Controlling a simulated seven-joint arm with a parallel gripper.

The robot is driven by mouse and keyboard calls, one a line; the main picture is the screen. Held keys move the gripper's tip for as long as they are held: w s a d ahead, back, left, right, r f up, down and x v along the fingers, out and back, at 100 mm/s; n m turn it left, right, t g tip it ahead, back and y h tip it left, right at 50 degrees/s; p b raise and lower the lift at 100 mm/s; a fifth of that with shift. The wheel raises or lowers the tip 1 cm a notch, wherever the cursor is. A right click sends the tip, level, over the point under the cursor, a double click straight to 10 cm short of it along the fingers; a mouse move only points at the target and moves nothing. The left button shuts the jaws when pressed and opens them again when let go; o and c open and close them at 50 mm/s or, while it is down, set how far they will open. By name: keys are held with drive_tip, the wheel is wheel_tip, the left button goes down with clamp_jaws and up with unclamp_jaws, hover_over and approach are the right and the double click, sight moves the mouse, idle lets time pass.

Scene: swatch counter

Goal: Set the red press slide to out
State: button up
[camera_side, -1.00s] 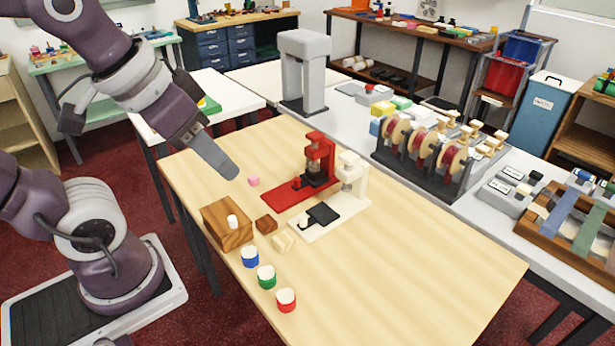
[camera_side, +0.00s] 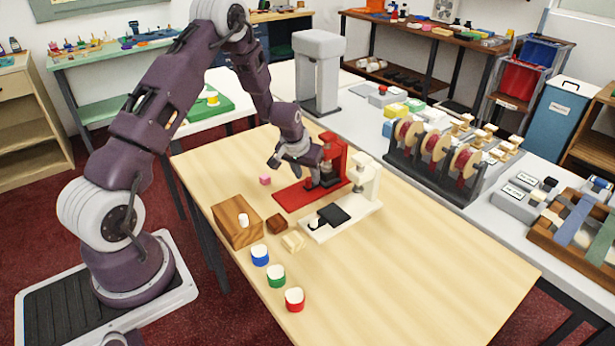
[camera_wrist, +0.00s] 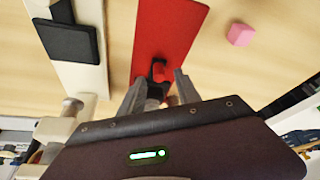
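The red press (camera_side: 297,196) stands on the pale table with a long red base and an upright column; its base shows in the wrist view (camera_wrist: 172,28). Its dark slide (camera_side: 329,182) sits close to the column, partly hidden by my gripper. My gripper (camera_side: 302,164) is low at the red press, pointing down. Contact cannot be told.
A white press (camera_side: 352,207) stands beside the red one, its black slide (camera_side: 333,215) away from its column. A pink cube (camera_side: 265,180), wooden blocks (camera_side: 237,222) and several colored round pieces (camera_side: 260,255) are nearby. The table's right front is clear.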

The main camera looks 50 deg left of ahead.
drive_tip(key=shift+w+a+f, duration=0.1)
drive_tip(key=shift+w+f, duration=0.15)
drive_tip(key=shift+f, duration=0.4)
clamp_jaws()
idle(0.9)
